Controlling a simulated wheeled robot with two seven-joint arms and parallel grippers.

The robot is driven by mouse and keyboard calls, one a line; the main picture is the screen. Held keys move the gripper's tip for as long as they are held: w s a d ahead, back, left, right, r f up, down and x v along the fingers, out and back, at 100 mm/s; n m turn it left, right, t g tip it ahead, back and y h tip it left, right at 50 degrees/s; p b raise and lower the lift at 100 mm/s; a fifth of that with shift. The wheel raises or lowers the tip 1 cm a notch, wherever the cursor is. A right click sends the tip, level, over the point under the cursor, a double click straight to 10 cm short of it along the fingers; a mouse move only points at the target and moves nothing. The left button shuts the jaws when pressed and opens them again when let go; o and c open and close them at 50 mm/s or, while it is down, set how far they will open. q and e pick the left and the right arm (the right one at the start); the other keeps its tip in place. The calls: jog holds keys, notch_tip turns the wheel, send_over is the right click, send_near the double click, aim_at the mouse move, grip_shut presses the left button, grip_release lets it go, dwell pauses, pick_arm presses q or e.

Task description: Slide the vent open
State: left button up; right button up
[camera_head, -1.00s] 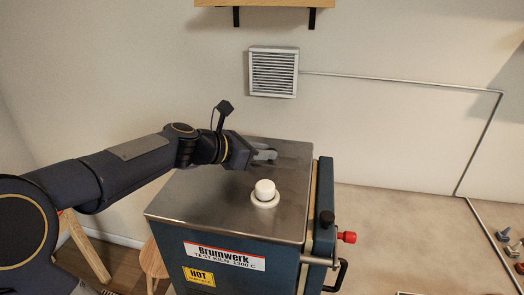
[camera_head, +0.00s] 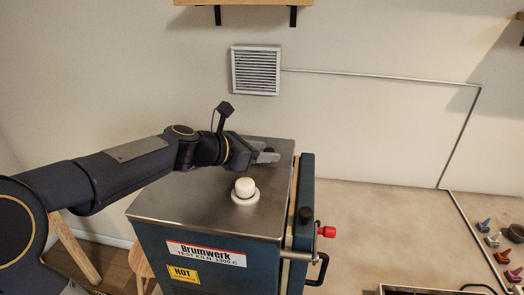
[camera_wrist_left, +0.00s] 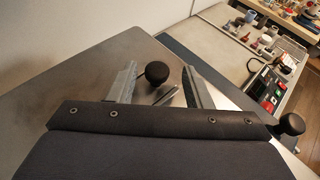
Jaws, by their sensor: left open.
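The blue kiln (camera_head: 210,262) has a bare metal top (camera_head: 185,205). A round black knob (camera_wrist_left: 157,73) stands on the kiln top in the left wrist view, beside a short metal strip (camera_wrist_left: 166,95). My left gripper (camera_head: 264,155) is low over the back right of the top. Its fingers, also seen in the left wrist view (camera_wrist_left: 160,88), are spread apart with the knob between them, and a gap shows on both sides. In the head view the fingers mostly hide the knob. My right gripper is not in view.
A white plug (camera_head: 244,188) stands on the kiln top in front of my gripper. A louvred wall grille (camera_head: 256,70) is behind. The kiln's right side has a red knob (camera_head: 327,232) and a black handle (camera_head: 318,270). A bench (camera_head: 390,220) stretches to the right.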

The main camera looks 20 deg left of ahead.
pick_arm(q)
jog(key=b+v, duration=0.1)
jog(key=v, duration=0.6)
jog(key=shift+s+a+r, duration=0.15)
jog(key=shift+s+a, duration=0.05)
jog(key=shift+s, duration=0.15)
